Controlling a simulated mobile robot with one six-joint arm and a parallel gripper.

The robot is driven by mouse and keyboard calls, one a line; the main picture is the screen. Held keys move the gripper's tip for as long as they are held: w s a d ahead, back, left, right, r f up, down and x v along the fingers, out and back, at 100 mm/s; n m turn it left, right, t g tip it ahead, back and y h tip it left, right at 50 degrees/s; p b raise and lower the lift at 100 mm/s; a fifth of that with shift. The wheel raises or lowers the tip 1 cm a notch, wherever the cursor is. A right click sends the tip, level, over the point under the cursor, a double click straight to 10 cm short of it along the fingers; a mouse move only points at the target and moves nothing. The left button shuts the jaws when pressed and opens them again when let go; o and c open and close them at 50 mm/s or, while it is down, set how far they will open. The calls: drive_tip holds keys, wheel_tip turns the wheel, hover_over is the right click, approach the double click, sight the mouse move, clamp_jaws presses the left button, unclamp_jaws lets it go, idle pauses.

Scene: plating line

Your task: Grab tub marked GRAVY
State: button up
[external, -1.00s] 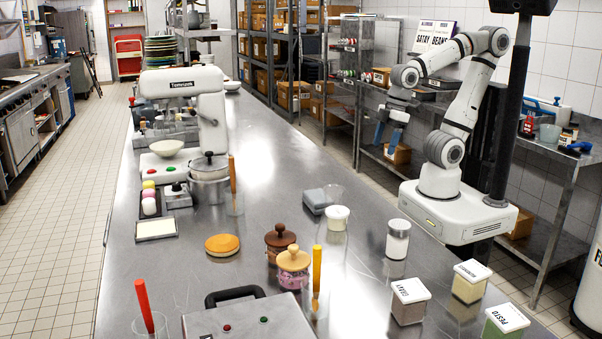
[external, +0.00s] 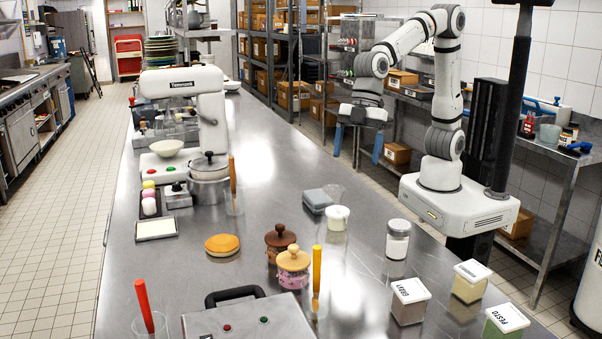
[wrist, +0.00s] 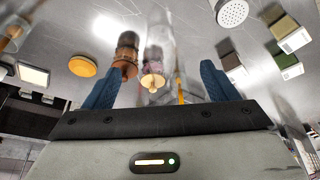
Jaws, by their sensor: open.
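The tub marked GRAVY (external: 408,305) has a brown body and a white lid. It stands upright at the front right of the steel counter (external: 275,190). A green tub marked PESTO (external: 502,326) stands to its right, and an olive tub (external: 469,282) with a white lid stands behind and right. My gripper (external: 358,147) is in the air near the counter's right edge, well behind the tubs. Its blue fingers are spread apart with nothing between them, also in the wrist view (wrist: 160,85). White-lidded tubs show at the wrist view's right, with lettering too small to read.
A white-lidded clear jar (external: 398,240) stands behind the GRAVY tub. A tall glass (external: 332,265), a pink jar (external: 293,272) and a brown jar (external: 279,240) stand to its left. The counter around the GRAVY tub is mostly clear.

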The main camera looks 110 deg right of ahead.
drive_tip(key=w+a+f+n+y, duration=0.1)
drive_tip(key=w+a+f+n, duration=0.1)
drive_tip(key=a, duration=0.5)
drive_tip(key=w+a+f+n, duration=0.1)
drive_tip(key=w+a+n, duration=0.15)
drive_tip(key=a, duration=0.45)
drive_tip(key=n+g, duration=0.3)
drive_tip(key=n, duration=0.1)
approach(411, 302)
drive_tip(key=shift+y, duration=0.4)
drive_tip(key=f, duration=0.1)
drive_tip(key=s+d+f, duration=0.1)
drive_tip(key=f, duration=0.1)
drive_tip(key=s+d+f, duration=0.1)
drive_tip(key=shift+d+f+p, duration=0.15)
drive_tip(key=shift+f+p, duration=0.2)
drive_tip(key=shift+f, duration=0.05)
drive_tip(key=shift+p+x, duration=1.45)
drive_tip(key=shift+x, duration=2.45)
drive_tip(key=shift+w, duration=0.15)
drive_tip(key=shift+c, duration=0.4)
drive_tip(key=shift+r, duration=0.1)
drive_tip(key=c, duration=1.1)
